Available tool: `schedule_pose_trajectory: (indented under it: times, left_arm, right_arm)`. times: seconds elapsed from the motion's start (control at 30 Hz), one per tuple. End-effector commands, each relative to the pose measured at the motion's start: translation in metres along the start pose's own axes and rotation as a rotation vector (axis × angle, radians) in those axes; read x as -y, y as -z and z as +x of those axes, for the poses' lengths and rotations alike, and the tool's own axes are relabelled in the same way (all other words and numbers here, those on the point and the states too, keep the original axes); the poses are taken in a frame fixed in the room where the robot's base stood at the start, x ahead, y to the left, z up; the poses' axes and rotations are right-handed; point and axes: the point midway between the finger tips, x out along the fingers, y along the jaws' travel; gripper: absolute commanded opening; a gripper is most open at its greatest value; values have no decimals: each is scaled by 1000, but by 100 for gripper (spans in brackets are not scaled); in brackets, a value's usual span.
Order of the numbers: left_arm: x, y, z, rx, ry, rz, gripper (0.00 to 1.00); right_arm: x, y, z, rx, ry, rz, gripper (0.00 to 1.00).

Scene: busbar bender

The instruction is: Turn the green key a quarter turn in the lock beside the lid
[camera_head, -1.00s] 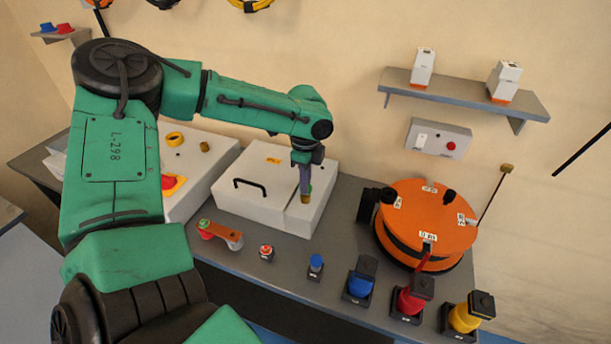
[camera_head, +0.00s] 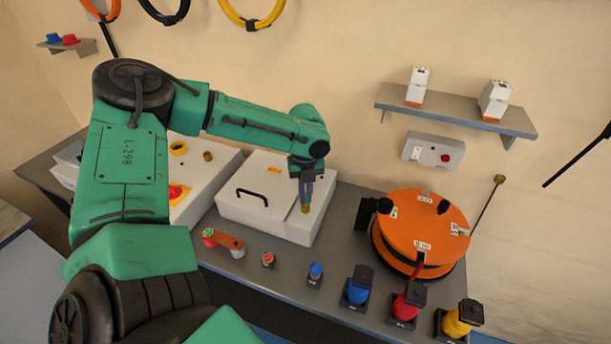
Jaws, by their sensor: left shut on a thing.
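The white box with the lid (camera_head: 241,205) and its black handle stands on the grey bench. To the right of the lid is a narrow white panel. My left gripper (camera_head: 305,204) points down onto this panel, its two fingers side by side. It is shut on the green key (camera_head: 305,209), of which only a small olive-green bit shows at the fingertips. The lock under it is hidden by the key and fingers, so the key's exact angle cannot be told. My right gripper is not in view.
An orange round reel (camera_head: 427,222) stands on the right of the bench. Along the front edge are an orange lever (camera_head: 229,241), a small red button (camera_head: 268,259) and blue, red and yellow switches. A shelf (camera_head: 455,110) hangs on the wall.

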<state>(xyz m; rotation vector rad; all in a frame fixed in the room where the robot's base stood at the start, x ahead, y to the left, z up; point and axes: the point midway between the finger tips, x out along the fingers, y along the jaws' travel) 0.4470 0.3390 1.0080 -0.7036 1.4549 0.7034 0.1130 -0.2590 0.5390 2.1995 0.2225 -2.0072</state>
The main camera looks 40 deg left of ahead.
Motion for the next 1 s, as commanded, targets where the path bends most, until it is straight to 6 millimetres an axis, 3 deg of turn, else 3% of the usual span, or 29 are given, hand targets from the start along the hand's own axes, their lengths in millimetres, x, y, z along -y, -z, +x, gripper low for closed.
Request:
schedule_pose_trajectory:
  times: [0.17,0.4,0.7,0.83,0.9,0.93,1.0]
  left_arm:
    - [1,-1,-1,4,2,16,0]
    - [0,-1,-2,3,0,444,0]
    - [0,-1,-1,5,1,510,0]
    - [0,-1,-3,5,0,714,0]
    - [0,-1,-1,6,1,701,34]
    - [0,-1,-1,5,1,700,42]
    - [0,-1,-1,4,1,699,42]
  right_arm:
    - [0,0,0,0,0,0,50]
    - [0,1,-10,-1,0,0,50]
    - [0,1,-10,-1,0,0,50]
    - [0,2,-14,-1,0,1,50]
    - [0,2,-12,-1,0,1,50]
    - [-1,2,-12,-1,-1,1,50]
    - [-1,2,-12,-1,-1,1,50]
